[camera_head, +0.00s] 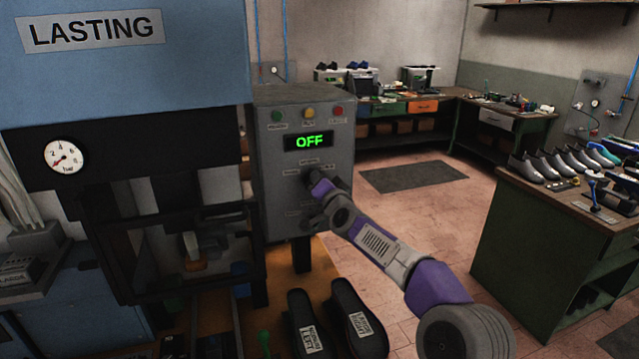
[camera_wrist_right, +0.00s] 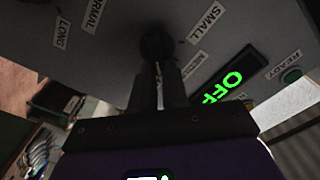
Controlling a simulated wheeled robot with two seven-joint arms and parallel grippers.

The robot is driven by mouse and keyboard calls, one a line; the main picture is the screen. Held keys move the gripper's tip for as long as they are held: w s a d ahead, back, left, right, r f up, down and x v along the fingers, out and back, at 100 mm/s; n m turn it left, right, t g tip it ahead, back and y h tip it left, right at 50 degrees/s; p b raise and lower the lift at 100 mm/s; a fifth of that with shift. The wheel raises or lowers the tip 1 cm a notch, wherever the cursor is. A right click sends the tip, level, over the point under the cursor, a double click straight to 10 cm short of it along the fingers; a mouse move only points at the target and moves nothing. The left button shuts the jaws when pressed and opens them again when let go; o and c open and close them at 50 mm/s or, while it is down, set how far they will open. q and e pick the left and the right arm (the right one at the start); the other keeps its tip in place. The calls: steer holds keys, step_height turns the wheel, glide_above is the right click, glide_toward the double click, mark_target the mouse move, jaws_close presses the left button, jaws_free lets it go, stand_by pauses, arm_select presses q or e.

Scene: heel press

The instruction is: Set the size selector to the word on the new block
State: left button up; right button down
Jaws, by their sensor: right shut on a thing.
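The control box (camera_head: 285,180) stands beside the blue press, and its display (camera_head: 309,141) reads OFF in green. My right gripper (camera_head: 322,196) is at the front of the box, below the display. In the right wrist view its fingers (camera_wrist_right: 158,85) are shut on a dark round selector knob (camera_wrist_right: 156,43). A SMALL label (camera_wrist_right: 205,23) is beside the knob; another label (camera_wrist_right: 184,72) towards the display is hard to read. The knob's pointer cannot be made out. A grey block (camera_head: 17,270) at the far left carries the word LARGE. My left gripper is not in view.
NORMAL (camera_wrist_right: 95,15) and LONG (camera_wrist_right: 62,31) labels mark another part of the panel. The press (camera_head: 120,70) with a gauge is on the left. A green bench (camera_head: 545,235) with shoes stands right.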

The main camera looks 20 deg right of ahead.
stand_by(0.3)
steer(key=c, duration=1.1)
jaws_free()
steer(key=shift+c, duration=0.2)
steer(key=s+b, duration=0.2)
steer(key=s, duration=0.5)
steer(key=shift+s, duration=0.3)
steer(key=shift+d, duration=0.1)
